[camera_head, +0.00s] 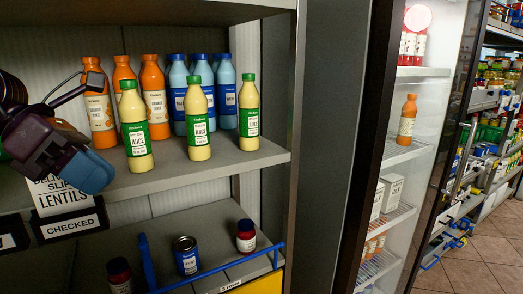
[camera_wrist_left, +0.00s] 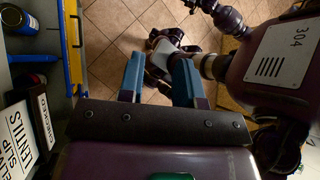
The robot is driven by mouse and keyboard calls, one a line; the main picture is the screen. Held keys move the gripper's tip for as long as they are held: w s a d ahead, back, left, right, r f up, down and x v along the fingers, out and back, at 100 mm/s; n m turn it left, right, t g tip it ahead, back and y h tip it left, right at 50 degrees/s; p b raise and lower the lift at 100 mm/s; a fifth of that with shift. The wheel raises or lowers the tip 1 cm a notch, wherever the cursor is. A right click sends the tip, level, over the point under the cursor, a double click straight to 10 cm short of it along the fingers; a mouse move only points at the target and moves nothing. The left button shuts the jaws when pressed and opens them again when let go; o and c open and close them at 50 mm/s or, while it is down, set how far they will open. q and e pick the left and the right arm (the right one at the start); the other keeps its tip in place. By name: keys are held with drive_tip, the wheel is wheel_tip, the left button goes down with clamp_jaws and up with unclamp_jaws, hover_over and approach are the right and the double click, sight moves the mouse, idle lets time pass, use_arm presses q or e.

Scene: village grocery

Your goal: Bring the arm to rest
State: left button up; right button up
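My left gripper (camera_head: 84,165) shows at the left of the head view, in front of the upper shelf and the LENTILS sign. In the left wrist view its two blue fingers (camera_wrist_left: 157,75) stand apart. Nothing is held between them; tiled floor and parts of my own body show beyond. My left arm comes in from the left edge. My right gripper cannot be made out in either view.
Yellow juice bottles (camera_head: 197,120), orange bottles (camera_head: 154,97) and blue bottles (camera_head: 226,95) stand on the upper shelf (camera_head: 221,168) beside my gripper. A blue can (camera_head: 187,256) and dark jars (camera_head: 246,238) are on the lower shelf. A fridge (camera_head: 411,150) stands right.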

use_arm(q)
drive_tip(key=w+d+f+n+t+h, duration=0.1)
drive_tip(key=d+f+n+t+h, duration=0.1)
drive_tip(key=d+n+h, duration=0.6)
drive_tip(key=w+a+f+n+t+y, duration=0.1)
drive_tip(key=a+f+n+t+y, duration=0.75)
drive_tip(key=n, duration=0.75)
drive_tip(key=w+a+f+n+t+y, duration=0.2)
drive_tip(key=a+f+n+t+y, duration=0.4)
drive_tip(key=f+n+y, duration=0.65)
drive_tip(key=s+d+f+n+g+h, duration=0.3)
drive_tip(key=s+f+n+g, duration=0.95)
drive_tip(key=s+f, duration=0.9)
drive_tip(key=w+f+m+t, duration=0.2)
drive_tip(key=w+f+t, duration=0.3)
drive_tip(key=f, duration=0.3)
drive_tip(key=shift+w+f+t+h, duration=0.3)
drive_tip(key=shift+w+f+t, duration=0.1)
drive_tip(key=shift+t, duration=0.2)
